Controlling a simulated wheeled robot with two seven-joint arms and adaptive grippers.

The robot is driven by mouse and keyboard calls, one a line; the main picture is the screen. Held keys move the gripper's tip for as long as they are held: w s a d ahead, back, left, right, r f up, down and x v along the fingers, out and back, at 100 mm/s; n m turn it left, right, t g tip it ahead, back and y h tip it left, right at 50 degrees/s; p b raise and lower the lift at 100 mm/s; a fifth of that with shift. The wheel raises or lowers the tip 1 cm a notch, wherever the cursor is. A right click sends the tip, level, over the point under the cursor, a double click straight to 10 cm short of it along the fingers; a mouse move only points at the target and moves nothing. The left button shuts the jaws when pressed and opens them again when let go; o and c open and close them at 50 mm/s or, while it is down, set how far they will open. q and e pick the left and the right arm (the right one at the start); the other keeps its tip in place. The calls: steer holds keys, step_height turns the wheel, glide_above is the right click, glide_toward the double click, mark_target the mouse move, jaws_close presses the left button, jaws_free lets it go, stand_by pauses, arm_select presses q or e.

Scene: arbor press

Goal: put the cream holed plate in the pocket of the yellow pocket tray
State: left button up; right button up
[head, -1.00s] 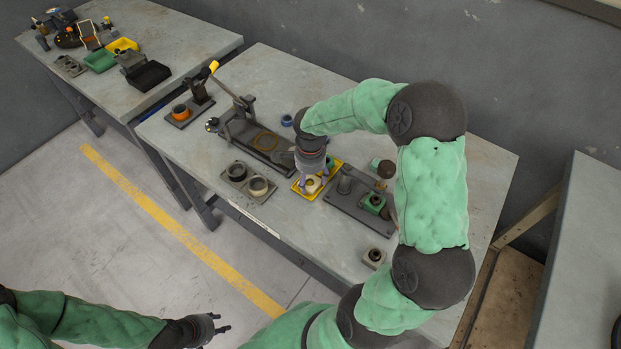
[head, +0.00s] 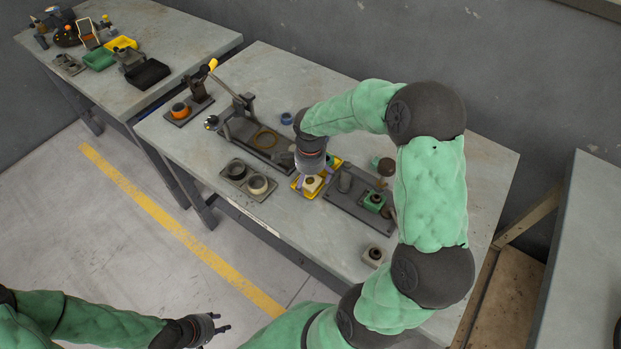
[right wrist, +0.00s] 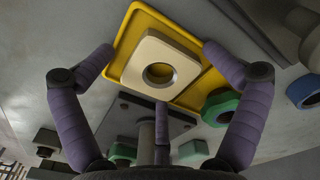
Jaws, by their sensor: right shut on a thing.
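The cream holed plate (right wrist: 160,70) is square with a round hole. It lies over the left part of the yellow pocket tray (right wrist: 140,18) in the right wrist view. The plate (head: 312,184) and the tray (head: 298,188) also show below my right gripper (head: 311,178) in the head view. My left gripper (head: 223,323) is open and empty, away from the table at the lower left.
A dark fixture with a post and a green block (head: 374,200) stands close on the right. The arbor press (head: 245,125) is behind left. The table's front is mostly clear.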

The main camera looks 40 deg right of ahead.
steer(key=shift+s+a, duration=0.1)
steer(key=shift+r+p, duration=0.5)
step_height(320, 180, up, 12)
steer(key=p, duration=0.3)
steer(key=shift+r, duration=0.2)
steer(key=shift+p, duration=0.3)
